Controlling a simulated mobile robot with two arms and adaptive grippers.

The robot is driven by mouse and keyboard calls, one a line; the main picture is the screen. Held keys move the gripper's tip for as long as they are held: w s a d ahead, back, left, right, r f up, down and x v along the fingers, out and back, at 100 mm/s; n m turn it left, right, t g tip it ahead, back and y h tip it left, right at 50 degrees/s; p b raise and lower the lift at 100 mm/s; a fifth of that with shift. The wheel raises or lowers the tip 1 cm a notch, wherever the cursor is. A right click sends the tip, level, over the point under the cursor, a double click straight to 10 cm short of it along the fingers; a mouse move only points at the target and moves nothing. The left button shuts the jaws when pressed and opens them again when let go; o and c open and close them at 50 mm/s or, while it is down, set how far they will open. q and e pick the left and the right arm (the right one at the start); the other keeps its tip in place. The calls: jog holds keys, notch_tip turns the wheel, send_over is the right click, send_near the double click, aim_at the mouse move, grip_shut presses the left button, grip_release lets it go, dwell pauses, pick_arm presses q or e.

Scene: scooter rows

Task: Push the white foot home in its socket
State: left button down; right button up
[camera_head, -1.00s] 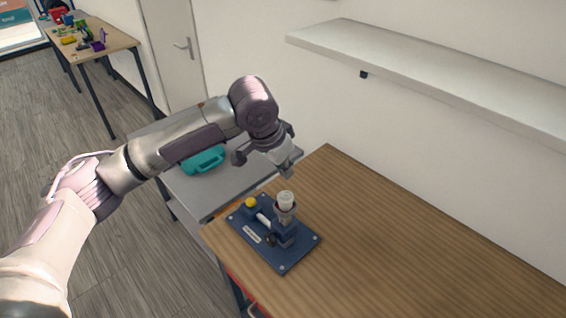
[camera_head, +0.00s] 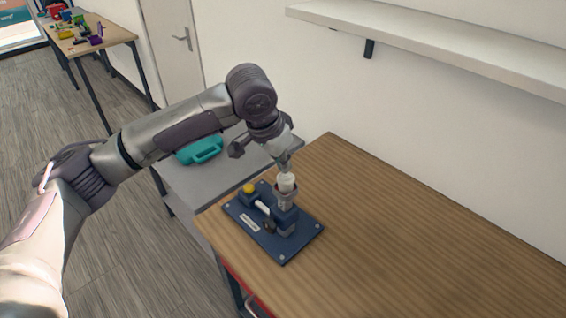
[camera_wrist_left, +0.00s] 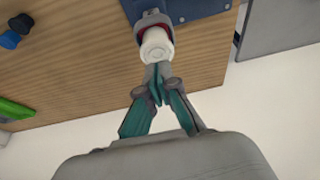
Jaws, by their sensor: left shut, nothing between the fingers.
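The white foot (camera_head: 287,182) stands upright in its socket (camera_head: 286,195) on the blue base plate (camera_head: 304,227). Part of the foot sticks up above the socket rim. My left gripper (camera_head: 285,168) is shut and empty, fingertips pointing down right at the top of the foot. In the left wrist view the shut fingertips (camera_wrist_left: 155,70) sit at the edge of the white foot (camera_wrist_left: 157,45); whether they touch it I cannot tell. A red ring shows around the foot there. My right gripper is not in view.
The plate also carries a yellow knob (camera_head: 249,188) and a white cylinder lying flat (camera_head: 262,207). The wooden table (camera_head: 400,250) is clear to the right. A grey table with a teal case (camera_head: 200,150) stands behind left. A white shelf (camera_head: 440,45) hangs on the wall.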

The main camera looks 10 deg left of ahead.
aim_at(285, 178)
pick_arm(q)
jog(key=shift+f, duration=0.45)
jog(key=shift+s+f, duration=0.1)
jog(key=shift+f, duration=1.1)
jog(key=shift+r+p, duration=0.8)
jog(key=shift+p, duration=0.1)
notch_tip(285, 178, up, 6)
jog(key=p, duration=0.6)
jog(key=shift+f+p, duration=0.15)
jog(key=shift+p, duration=0.25)
jog(key=shift+f, duration=0.1)
